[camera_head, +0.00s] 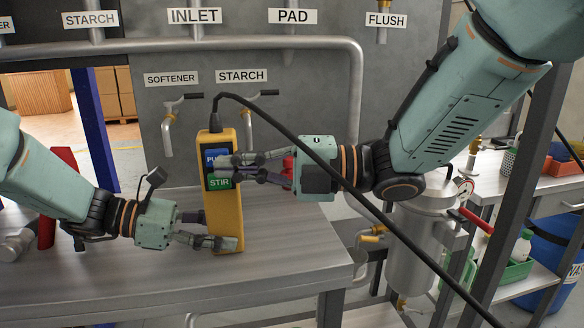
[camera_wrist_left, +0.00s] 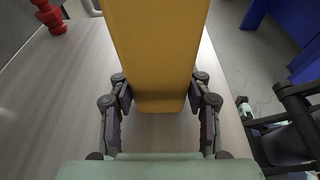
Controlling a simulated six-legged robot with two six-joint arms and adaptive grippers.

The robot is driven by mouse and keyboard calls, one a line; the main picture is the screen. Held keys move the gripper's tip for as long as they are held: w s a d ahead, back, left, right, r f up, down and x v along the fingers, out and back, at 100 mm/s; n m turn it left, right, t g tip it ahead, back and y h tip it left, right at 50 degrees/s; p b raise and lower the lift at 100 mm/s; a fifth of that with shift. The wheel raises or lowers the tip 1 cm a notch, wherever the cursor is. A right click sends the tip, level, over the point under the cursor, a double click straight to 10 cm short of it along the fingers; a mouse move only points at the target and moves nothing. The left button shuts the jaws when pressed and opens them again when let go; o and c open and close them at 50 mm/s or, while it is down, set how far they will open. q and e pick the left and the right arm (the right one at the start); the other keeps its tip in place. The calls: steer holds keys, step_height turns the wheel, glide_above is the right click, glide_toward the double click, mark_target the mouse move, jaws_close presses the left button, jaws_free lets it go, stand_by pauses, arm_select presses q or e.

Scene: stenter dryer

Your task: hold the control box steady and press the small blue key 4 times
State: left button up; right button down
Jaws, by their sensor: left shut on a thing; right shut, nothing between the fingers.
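The yellow control box (camera_head: 228,215) stands upright at the table's edge in the head view, a black cable leaving its top. Its front carries a blue key (camera_head: 213,157) with partly covered lettering and a green key marked STIR (camera_head: 219,183). My left gripper (camera_head: 222,242) is shut on the lower part of the box; in the left wrist view its fingers (camera_wrist_left: 160,100) hold both sides of the yellow body (camera_wrist_left: 152,45). My right gripper (camera_head: 222,168) is shut and empty, its fingertips in front of the keys and partly hiding them. I cannot tell whether they touch the blue key.
The black cable (camera_head: 330,165) runs across the view in front of my right arm. Labelled valves and pipes (camera_head: 250,45) line the grey panel behind. A metal vessel (camera_head: 412,250) stands at right. Bare tabletop (camera_head: 120,285) lies in front at left.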

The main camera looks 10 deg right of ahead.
steer(key=s+v, duration=0.1)
steer(key=v, duration=0.9)
steer(key=shift+s, duration=0.2)
stand_by(0.4)
stand_by(1.9)
steer(key=shift+s+r, duration=0.15)
steer(key=shift+s, duration=0.75)
